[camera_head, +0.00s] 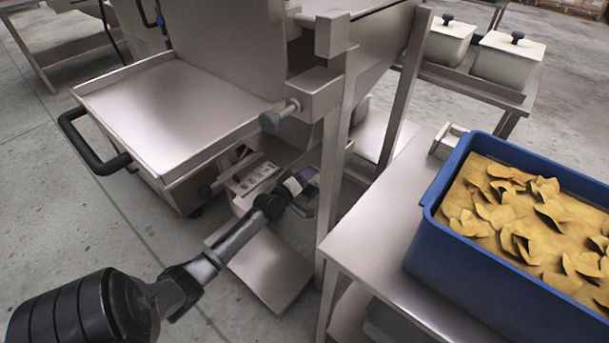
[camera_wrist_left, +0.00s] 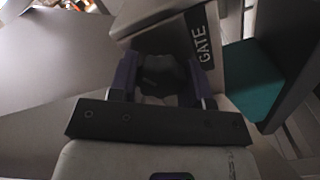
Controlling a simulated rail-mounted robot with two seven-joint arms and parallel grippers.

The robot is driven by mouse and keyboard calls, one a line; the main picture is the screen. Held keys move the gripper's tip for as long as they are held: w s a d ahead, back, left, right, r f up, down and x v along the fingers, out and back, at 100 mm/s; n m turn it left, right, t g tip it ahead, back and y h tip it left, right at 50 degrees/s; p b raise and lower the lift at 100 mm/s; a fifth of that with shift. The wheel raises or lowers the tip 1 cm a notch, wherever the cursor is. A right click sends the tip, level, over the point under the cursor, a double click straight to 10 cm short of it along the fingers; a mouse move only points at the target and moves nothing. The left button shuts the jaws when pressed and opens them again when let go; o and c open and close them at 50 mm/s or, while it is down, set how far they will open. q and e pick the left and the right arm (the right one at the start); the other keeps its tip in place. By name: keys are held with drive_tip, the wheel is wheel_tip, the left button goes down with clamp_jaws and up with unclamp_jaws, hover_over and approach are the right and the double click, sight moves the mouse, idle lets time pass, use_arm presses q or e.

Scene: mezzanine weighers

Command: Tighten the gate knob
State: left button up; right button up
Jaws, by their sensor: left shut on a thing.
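My left gripper (camera_head: 307,176) reaches in from the lower left to the machine's frame, below the hopper. In the left wrist view its purple fingers (camera_wrist_left: 165,88) are shut on a dark lobed knob (camera_wrist_left: 163,72), one finger on each side. The knob sits beside a light block carrying a black GATE label (camera_wrist_left: 202,45). In the head view I cannot make out this knob; the gripper and frame seem to hide it. My right gripper is not in view.
A grey knob (camera_head: 270,122) on a stem sticks out above my left gripper. A metal tray (camera_head: 165,105) with a black handle (camera_head: 92,145) is at the left. A blue crate (camera_head: 470,270) of yellow chips stands on the right table (camera_head: 375,235). Lidded white bins (camera_head: 508,62) are behind.

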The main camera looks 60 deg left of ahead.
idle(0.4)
use_arm(q)
drive_tip(key=o, duration=0.7)
drive_tip(key=shift+o, duration=1.1)
drive_tip(key=shift+s, duration=0.1)
drive_tip(key=p+v, duration=0.6)
drive_tip(key=v, duration=0.7)
drive_tip(key=shift+s, duration=0.35)
drive_tip(key=shift+d, duration=0.1)
